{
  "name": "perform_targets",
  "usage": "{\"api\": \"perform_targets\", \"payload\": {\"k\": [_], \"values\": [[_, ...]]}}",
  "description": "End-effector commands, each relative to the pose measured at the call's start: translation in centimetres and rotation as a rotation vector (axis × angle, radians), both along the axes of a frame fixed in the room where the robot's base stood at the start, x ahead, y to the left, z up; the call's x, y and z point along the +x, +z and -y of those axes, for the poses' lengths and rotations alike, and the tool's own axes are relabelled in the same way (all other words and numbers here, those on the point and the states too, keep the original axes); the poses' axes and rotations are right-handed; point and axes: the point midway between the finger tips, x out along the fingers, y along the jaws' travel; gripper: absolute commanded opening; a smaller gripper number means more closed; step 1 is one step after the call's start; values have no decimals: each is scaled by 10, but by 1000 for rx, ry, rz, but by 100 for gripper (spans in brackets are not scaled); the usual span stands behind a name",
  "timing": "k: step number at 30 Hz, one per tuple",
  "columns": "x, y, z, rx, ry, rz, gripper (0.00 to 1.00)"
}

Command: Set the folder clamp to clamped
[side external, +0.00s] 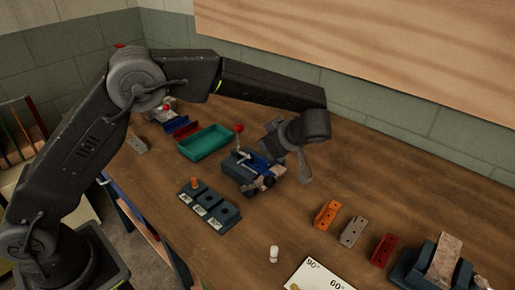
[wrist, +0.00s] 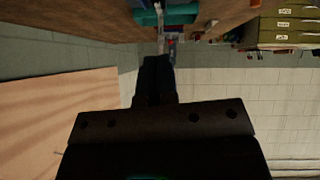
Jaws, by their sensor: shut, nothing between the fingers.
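A blue and dark device, which looks like the folder (side external: 253,173), stands mid-bench in the side view. A lever with a red ball knob (side external: 239,128) rises upright from its left back side; I take this for the clamp handle. My gripper (side external: 305,178) is just right of the device, its fingers apart from the knob. In the wrist view my gripper (wrist: 155,65) shows as a dark shape with its fingers together and nothing between them. Whether the clamp's jaw touches anything is too small to tell.
A teal tray (side external: 205,142) lies behind and left of the device. A dark block row (side external: 209,205) is in front of it. Orange (side external: 326,215), grey (side external: 351,231) and red (side external: 383,250) blocks stand to the right. A white angle card (side external: 318,275) lies at the front.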

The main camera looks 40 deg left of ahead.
Motion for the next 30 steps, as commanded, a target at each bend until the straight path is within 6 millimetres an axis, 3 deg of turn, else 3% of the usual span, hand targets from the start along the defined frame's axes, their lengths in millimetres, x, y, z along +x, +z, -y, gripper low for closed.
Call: {"api": "perform_targets", "payload": {"k": [6,13,23,26,30], "values": [[-2,21,31,0,-1,2,0],[-4,29,42,0,-1,-1,0],[-5,30,41,-3,-3,-4,0],[-9,40,34,-27,-31,-37,0],[-29,68,12,-119,-152,-157,0]]}}
